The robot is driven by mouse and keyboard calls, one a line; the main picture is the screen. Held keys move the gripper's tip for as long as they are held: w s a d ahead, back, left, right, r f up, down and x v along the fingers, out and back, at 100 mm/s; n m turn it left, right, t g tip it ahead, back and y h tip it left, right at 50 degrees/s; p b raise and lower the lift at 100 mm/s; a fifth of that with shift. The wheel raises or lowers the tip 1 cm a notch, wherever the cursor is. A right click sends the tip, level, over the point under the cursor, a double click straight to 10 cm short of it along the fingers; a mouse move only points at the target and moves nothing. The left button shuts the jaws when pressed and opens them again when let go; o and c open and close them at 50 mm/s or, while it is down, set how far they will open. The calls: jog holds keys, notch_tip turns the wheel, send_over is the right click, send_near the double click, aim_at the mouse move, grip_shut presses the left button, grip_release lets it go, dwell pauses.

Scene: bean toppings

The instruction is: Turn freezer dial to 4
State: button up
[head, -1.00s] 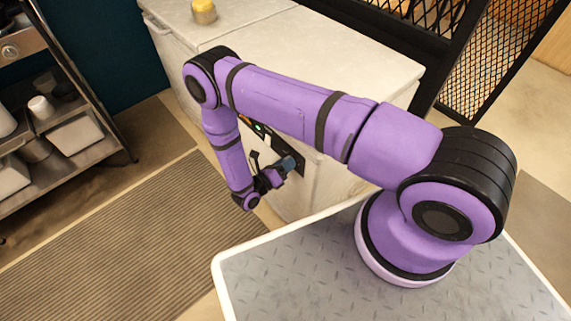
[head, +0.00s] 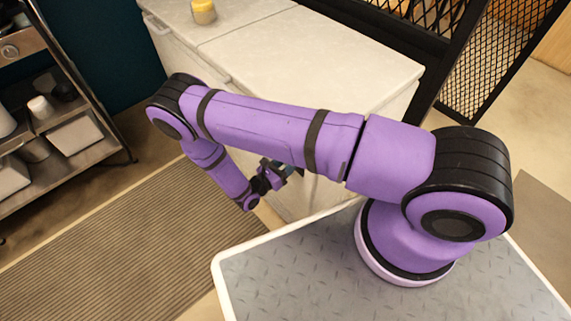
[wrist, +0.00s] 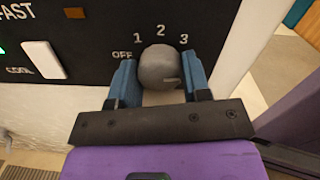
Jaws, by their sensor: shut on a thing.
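The round grey freezer dial (wrist: 158,68) sits on a black control panel (wrist: 100,25) in the wrist view. OFF, 1, 2 and 3 are printed around it; no 4 is visible, and the right finger covers the area past 3. A small mark shows low on the dial's right side, but I cannot tell its setting. My gripper (wrist: 160,64) has one blue finger on each side of the dial and is shut on it. In the head view my gripper (head: 283,171) is at the front of the white freezer (head: 310,50); my arm hides the dial there.
A white switch (wrist: 44,60) and an orange light (wrist: 74,13) are left of the dial. A yellow-topped jar (head: 203,11) stands on the freezer lid. A metal shelf (head: 110,140) stands at the left; a striped mat (head: 120,235) covers the floor.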

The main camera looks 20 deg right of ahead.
dwell(0.4)
jog(key=o, duration=0.9)
jog(key=shift+a, duration=0.15)
jog(key=v, duration=1)
jog(key=shift+s+a+f, duration=0.15)
jog(key=shift+s+a, duration=0.05)
jog(key=shift+a, duration=0.05)
